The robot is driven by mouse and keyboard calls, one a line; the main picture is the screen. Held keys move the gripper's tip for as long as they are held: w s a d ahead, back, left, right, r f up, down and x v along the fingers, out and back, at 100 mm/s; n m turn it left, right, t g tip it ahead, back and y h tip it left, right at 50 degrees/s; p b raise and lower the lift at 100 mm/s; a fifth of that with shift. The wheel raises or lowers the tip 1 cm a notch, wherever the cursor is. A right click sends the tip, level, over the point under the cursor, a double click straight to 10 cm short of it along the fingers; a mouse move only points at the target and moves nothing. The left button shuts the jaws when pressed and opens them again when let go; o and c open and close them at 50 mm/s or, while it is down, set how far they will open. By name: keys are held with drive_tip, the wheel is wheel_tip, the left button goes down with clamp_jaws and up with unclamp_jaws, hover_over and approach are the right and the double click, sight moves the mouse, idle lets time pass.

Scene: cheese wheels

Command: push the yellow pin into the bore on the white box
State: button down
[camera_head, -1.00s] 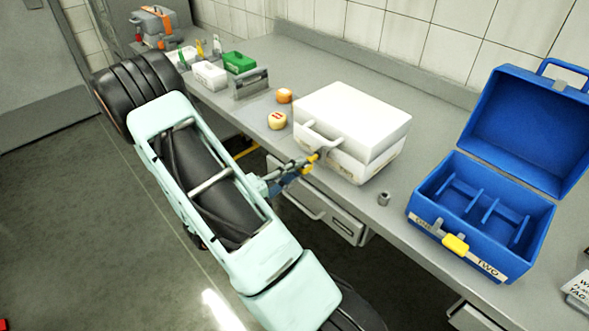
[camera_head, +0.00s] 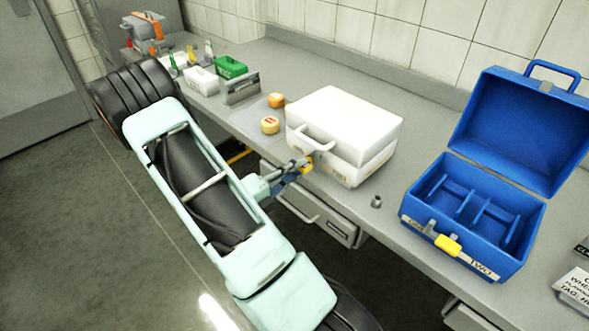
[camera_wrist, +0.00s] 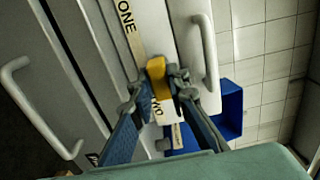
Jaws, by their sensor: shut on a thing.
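The white box (camera_head: 350,112) stands closed near the counter's front edge, with a handle (camera_head: 318,138) on the side facing me. My gripper (camera_head: 303,167) is at that side, below the handle. It is shut on the yellow pin (camera_head: 307,164). In the wrist view, my gripper (camera_wrist: 158,88) has its two fingers on either side of the pin (camera_wrist: 158,76), which lies in front of the box's labelled face (camera_wrist: 170,25) between the words ONE and TWO. The bore is not visible. I cannot tell whether the pin touches the box.
An open blue case (camera_head: 470,225) with a yellow latch (camera_head: 447,245) stands to the right. A small grey cylinder (camera_head: 376,201) lies between case and box. A drawer handle (camera_wrist: 40,110) shows in the wrist view.

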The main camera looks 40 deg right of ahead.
drive_tip(key=shift+d, duration=0.25)
drive_tip(key=c, duration=1.8)
unclamp_jaws()
drive_tip(key=shift+a, duration=0.1)
drive_tip(key=a, duration=1.1)
drive_tip(key=shift+s+a, duration=0.35)
drive_tip(key=shift+s, duration=0.05)
